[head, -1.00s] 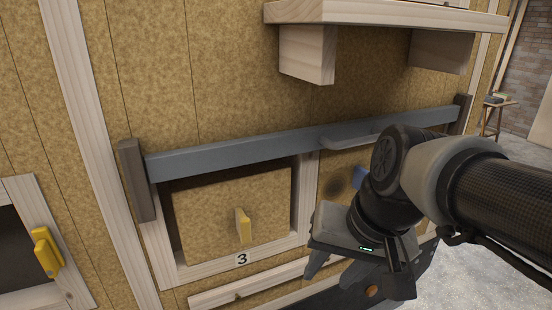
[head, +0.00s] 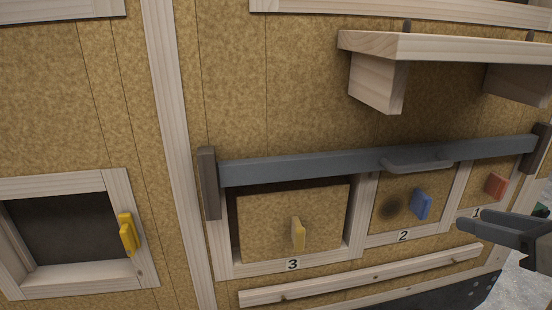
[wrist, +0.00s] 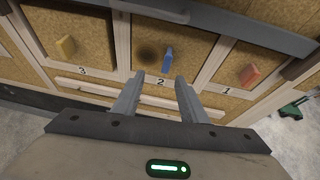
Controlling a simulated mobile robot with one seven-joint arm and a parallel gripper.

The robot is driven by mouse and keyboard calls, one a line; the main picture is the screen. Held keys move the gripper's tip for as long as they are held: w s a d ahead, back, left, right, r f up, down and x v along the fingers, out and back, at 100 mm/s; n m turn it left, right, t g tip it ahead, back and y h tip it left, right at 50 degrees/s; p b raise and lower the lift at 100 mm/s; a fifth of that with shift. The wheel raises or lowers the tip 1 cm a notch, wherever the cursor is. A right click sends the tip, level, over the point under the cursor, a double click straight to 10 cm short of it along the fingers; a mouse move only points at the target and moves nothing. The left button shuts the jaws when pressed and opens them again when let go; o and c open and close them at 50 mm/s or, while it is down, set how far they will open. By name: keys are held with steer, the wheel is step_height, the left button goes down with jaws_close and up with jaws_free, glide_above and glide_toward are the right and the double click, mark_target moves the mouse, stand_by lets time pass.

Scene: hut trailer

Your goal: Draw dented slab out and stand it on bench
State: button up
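Three fibre-board slabs sit in numbered wooden frames. Slab 2 (head: 407,196) has a blue handle (head: 421,204) and a dark round patch, perhaps a dent, left of it. Slab 3 (head: 268,222) has a yellow handle and sits tilted in its frame. Slab 1 (head: 480,190) has a red handle. A grey bar (head: 290,167) with a grip handle crosses the tops of the frames. My gripper (head: 472,218) is at the right edge, low before frame 1. In the wrist view my gripper (wrist: 160,84) is open and empty, its fingers pointing toward the blue handle (wrist: 168,60).
A wooden shelf (head: 450,47) on thick brackets juts out above the bar. A wooden rail (head: 360,276) runs below the frames. An empty framed opening (head: 62,228) with a yellow latch (head: 127,235) is at left. I cannot tell which surface is the bench.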

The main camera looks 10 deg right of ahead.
mark_target(430, 201)
steer(key=shift+m, duration=0.5)
steer(key=b+x, duration=0.2)
steer(key=x, duration=0.3)
steer(key=d+b+x, duration=0.1)
steer(key=b+x, duration=0.1)
steer(key=x, duration=0.3)
steer(key=b+x, duration=0.2)
steer(key=x, duration=0.2)
steer(key=shift+w+d, duration=0.35)
steer(key=shift+w, duration=0.25)
steer(key=shift+w+f+h, duration=0.15)
steer(key=shift+w+h, duration=0.15)
steer(key=shift+w, duration=0.5)
jaws_close()
